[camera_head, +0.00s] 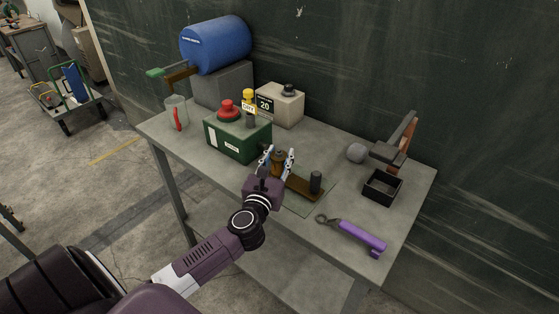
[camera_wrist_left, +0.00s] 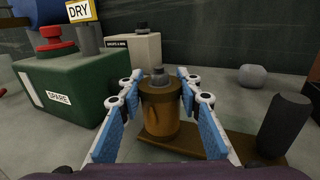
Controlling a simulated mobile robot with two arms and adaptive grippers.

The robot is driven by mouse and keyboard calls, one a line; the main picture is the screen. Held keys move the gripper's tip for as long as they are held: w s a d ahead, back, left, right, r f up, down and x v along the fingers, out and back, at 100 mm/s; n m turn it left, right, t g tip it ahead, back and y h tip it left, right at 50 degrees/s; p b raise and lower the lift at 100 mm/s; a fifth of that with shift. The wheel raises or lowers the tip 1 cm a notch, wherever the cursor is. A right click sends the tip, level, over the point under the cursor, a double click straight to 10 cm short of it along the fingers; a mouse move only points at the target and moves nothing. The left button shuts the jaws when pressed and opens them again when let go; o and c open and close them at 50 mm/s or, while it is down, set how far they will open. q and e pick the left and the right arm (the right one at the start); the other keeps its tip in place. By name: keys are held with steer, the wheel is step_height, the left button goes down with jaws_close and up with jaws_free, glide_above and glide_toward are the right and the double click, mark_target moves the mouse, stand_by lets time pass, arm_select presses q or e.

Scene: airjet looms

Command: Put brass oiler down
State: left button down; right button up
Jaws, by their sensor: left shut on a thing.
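The brass oiler (camera_wrist_left: 160,108) is a short brass-brown cylinder with a grey cap, upright between my left gripper's blue-padded fingers in the left wrist view. In the head view the oiler (camera_head: 278,156) is partly hidden by the fingers. My left gripper (camera_head: 277,160) is shut on it, just in front of the green box. A flat brown board (camera_head: 305,188) with a dark upright post (camera_head: 316,182) lies by the oiler. The oiler's base is at the board's left part; I cannot tell whether it touches. My right gripper is not in view.
A green box (camera_head: 238,139) with a red knob stands close behind left. Behind are a grey box (camera_head: 281,107) marked 20 and a blue drum (camera_head: 216,45). A black tray (camera_head: 382,188) and purple-handled tool (camera_head: 357,234) are on the right. The front right tabletop has bare room.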

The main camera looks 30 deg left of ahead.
arm_select(q)
steer(key=shift+f, duration=0.2)
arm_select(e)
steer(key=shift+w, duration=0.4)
arm_select(q)
steer(key=shift+f, duration=0.15)
steer(key=c, duration=1.4)
jaws_free()
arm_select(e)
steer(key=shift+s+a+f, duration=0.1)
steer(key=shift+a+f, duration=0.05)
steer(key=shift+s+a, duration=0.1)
arm_select(q)
steer(key=shift+s, duration=0.15)
steer(key=b+v, duration=0.1)
steer(key=v, duration=1)
steer(key=shift+s+d+b, duration=0.1)
steer(key=shift+s+b, duration=0.2)
steer(key=shift+b, duration=0.1)
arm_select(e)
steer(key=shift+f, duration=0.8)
